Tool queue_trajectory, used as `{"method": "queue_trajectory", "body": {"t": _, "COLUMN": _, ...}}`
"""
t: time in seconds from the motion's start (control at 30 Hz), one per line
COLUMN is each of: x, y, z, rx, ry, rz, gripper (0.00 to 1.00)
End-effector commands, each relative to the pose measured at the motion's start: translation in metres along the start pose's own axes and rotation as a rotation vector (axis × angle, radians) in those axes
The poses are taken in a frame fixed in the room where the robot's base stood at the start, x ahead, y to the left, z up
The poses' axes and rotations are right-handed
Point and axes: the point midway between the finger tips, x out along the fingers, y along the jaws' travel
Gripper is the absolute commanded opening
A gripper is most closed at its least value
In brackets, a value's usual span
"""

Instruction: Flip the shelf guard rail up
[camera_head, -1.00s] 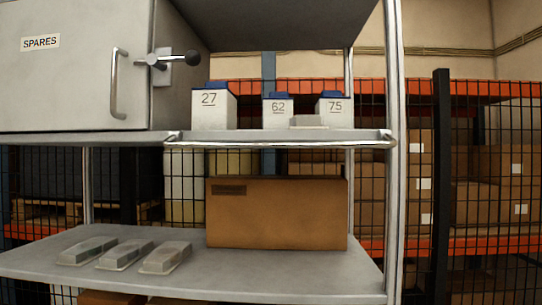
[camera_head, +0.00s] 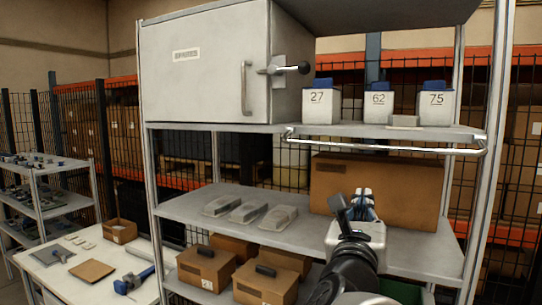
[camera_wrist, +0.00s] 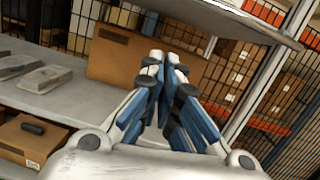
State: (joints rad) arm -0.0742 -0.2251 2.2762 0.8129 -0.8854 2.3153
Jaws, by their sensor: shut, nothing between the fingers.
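The guard rail (camera_head: 385,148) is a pale metal bar along the front edge of the upper shelf (camera_head: 345,129), at the right. It sits folded low, its long bar just below the shelf edge, under three numbered bins. My gripper (camera_head: 363,194) is below the rail, in front of the brown box, and apart from the rail. In the wrist view my gripper (camera_wrist: 165,58) has its blue and grey fingers together with nothing between them. The upper shelf crosses the top of that view; I cannot clearly make out the rail there.
Bins 27 (camera_head: 321,104), 62 (camera_head: 378,103) and 75 (camera_head: 436,105) stand on the upper shelf beside a grey SPARES cabinet (camera_head: 205,90). A large brown box (camera_head: 400,195) and three grey lumps (camera_head: 249,212) lie on the lower shelf. A white table (camera_head: 80,275) stands at left.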

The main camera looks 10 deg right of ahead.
Motion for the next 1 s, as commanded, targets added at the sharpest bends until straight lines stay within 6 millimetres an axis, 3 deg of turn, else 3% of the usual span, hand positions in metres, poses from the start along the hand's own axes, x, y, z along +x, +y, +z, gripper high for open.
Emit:
{"method": "queue_trajectory", "body": {"t": 0.17, "x": 0.004, "y": -0.011, "z": 0.007, "rx": 0.098, "ry": -0.024, "rz": -0.059, "gripper": 0.00}}
{"method": "queue_trajectory", "body": {"t": 0.57, "x": 0.007, "y": -0.012, "z": 0.007, "rx": 0.102, "ry": -0.025, "rz": -0.062, "gripper": 0.00}}
{"method": "queue_trajectory", "body": {"t": 0.77, "x": 0.035, "y": -0.015, "z": 0.007, "rx": 0.100, "ry": -0.024, "rz": -0.065, "gripper": 0.00}}
{"method": "queue_trajectory", "body": {"t": 1.0, "x": 0.087, "y": -0.018, "z": 0.009, "rx": 0.099, "ry": -0.024, "rz": -0.064, "gripper": 0.00}}
